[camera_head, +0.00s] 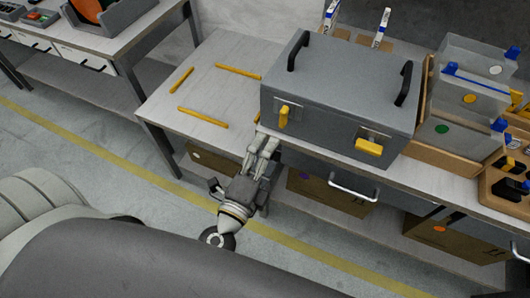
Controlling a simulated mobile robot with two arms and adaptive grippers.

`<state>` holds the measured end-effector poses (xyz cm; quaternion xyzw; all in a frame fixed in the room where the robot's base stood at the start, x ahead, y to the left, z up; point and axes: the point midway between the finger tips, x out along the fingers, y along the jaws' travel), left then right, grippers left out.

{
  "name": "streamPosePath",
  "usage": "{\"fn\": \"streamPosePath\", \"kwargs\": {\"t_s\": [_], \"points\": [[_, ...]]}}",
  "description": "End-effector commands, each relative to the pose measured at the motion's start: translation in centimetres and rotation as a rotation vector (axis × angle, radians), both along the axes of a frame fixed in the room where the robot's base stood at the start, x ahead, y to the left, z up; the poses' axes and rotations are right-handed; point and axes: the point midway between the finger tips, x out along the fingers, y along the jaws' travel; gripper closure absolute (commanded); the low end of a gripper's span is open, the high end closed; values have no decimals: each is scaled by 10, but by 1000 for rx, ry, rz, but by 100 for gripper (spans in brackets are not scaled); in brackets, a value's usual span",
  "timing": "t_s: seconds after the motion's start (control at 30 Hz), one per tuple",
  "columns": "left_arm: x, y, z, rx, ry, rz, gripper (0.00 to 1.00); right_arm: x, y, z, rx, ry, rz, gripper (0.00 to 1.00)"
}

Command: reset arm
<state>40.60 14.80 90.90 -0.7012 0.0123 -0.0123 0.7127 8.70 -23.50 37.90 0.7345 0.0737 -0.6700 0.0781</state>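My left gripper (264,143) is in the middle of the head view, just in front of the workbench (165,115) edge. It points away from me, toward the front of a grey metal box (318,117). Its two fingers look apart with nothing visible between them. The fingertips are close to the box's lower left front corner; I cannot tell whether they touch anything. Part of the arm behind the wrist is hidden by a large dark part of my own body. My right gripper is not in view.
The box has black handles and yellow latches (369,147). Yellow strips (203,117) lie on the bench to its left. Clear bins (468,95) and a wooden holder (508,182) stand at the right. Cardboard boxes (455,236) sit below. Open floor lies at left.

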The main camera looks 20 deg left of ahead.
Motion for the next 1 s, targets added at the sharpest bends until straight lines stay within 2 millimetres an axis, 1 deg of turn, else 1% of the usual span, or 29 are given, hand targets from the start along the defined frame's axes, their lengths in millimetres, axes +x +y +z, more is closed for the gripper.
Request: {"fn": "streamPosePath", "kwargs": {"t_s": [0.3,0.37,0.43,0.47,0.57,0.6,0.67,0.7,0.77,0.8,0.87,0.9,0.97,1.0], "points": [[0,0,-2,-1,4,0,21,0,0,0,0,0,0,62],[1,1,-10,-8,22,1,21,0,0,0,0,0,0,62],[2,2,-33,-29,69,4,21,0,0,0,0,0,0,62],[2,3,-46,-42,99,7,21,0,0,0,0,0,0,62],[0,8,-109,-109,236,25,21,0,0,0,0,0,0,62],[-4,12,-139,-143,303,39,21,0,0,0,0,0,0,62],[-12,18,-185,-199,403,67,21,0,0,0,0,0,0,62],[-19,22,-214,-239,468,89,21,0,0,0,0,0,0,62],[-33,29,-255,-302,563,128,21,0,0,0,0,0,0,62],[-44,34,-281,-343,625,158,21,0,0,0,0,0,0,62],[-62,42,-318,-408,712,207,21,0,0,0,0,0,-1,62],[-75,46,-342,-453,768,245,21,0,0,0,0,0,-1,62],[-98,53,-375,-522,849,308,21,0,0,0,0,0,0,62],[-113,58,-395,-568,899,352,21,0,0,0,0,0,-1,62]]}}
